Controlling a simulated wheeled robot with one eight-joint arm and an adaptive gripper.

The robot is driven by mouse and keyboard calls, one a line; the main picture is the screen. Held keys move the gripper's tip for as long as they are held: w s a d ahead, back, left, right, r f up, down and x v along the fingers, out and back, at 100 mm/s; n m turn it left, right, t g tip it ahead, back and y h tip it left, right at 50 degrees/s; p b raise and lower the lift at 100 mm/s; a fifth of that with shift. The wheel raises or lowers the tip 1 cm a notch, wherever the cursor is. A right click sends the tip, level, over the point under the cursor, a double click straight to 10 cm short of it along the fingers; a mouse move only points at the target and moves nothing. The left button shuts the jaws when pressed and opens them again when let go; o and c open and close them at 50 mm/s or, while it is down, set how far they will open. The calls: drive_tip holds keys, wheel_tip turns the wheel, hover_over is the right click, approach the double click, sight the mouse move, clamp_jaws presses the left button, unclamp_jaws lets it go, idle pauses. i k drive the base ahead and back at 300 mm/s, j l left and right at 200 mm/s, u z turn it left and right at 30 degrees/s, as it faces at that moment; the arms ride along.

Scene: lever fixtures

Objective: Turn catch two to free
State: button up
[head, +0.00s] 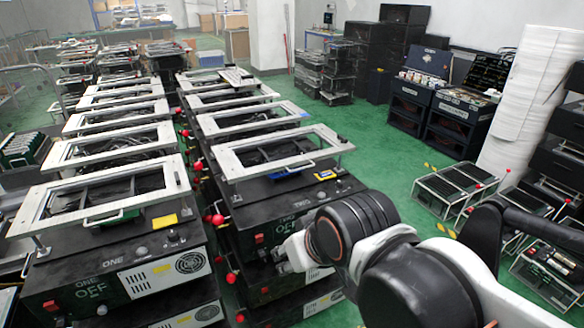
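A dark box marked TWO (303,204), with a partly hidden label below it that seems to begin OFF, stands right of centre under a pale metal frame (325,143). Red ball knobs (218,220) stick out along its left side, and another red knob (231,278) shows lower down. Which of them belongs to catch two, I cannot tell. My gripper (290,252) is at the front of this box, at the end of my arm. It is small and partly hidden by my own wrist, so its fingers and any contact are unclear.
A similar box marked ONE and OFF (88,284) stands at the left under its own frame. More framed boxes run back in two rows. Green floor (385,160) is clear to the right, with low wire racks (455,188) and a white roll (530,95) beyond.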

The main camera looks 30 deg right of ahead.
sight(342, 140)
drive_tip(key=i+l+z, duration=0.15)
drive_tip(key=i+z, duration=0.15)
drive_tip(key=z, duration=0.2)
drive_tip(key=i+z, duration=0.35)
drive_tip(key=z, duration=0.15)
